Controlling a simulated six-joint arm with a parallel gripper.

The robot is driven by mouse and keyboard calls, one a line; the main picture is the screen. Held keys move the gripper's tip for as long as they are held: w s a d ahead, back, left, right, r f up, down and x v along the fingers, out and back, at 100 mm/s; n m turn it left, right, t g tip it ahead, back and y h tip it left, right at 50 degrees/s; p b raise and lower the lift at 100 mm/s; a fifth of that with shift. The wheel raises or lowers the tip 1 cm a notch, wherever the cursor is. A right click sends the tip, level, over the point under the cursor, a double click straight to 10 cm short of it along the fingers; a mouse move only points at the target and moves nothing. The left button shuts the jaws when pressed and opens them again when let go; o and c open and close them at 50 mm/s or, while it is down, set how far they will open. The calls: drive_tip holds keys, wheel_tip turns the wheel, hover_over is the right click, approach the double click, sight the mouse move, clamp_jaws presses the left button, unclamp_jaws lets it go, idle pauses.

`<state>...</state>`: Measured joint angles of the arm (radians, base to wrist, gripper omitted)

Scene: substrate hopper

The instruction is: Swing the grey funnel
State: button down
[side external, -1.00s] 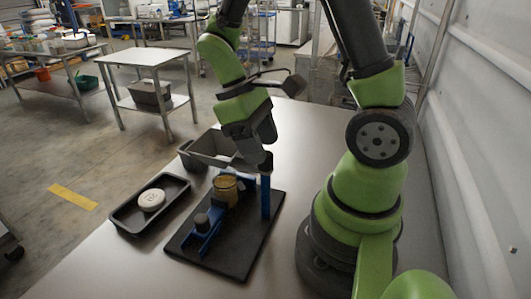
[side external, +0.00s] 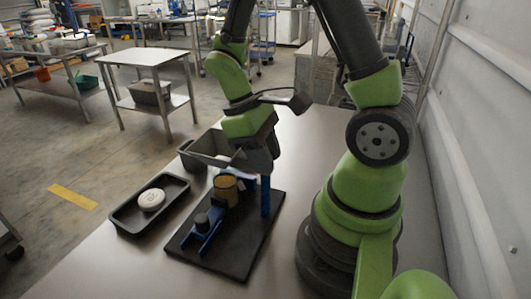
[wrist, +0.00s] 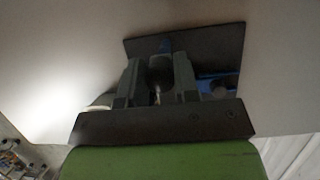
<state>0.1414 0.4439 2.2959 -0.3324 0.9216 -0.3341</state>
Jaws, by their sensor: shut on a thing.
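The post stands on a black base board (side external: 243,253). My gripper (side external: 262,166) is at the post's top, at the funnel's right end, and hides the dark knob there. In the wrist view my gripper (wrist: 161,80) has its fingers closed around a dark rounded thing (wrist: 160,72), which looks like that knob.
A blue bracket with a dark cylinder (side external: 202,222) is at the board's front left. A black tray (side external: 123,222) holding a white round block (side external: 151,200) lies left of the board. A dark bin (side external: 190,160) stands behind. Bare table lies in front and behind.

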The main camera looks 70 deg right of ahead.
drive_tip(key=m+y, duration=0.1)
drive_tip(key=m, duration=0.3)
drive_tip(key=shift+m+y, duration=0.3)
drive_tip(key=shift+y, duration=0.1)
drive_tip(key=m+t+y, duration=0.1)
drive_tip(key=m, duration=0.3)
drive_tip(key=shift+m, duration=0.3)
drive_tip(key=m, duration=0.2)
drive_tip(key=m+t+y, duration=0.1)
drive_tip(key=m, duration=0.1)
drive_tip(key=shift+t, duration=0.3)
drive_tip(key=shift+m+t+y, duration=0.4)
drive_tip(key=shift+m+t, duration=0.4)
drive_tip(key=shift+m, duration=1.5)
drive_tip(key=c, duration=0.8)
unclamp_jaws()
drive_tip(key=shift+c, duration=0.2)
drive_tip(key=shift+r, duration=0.15)
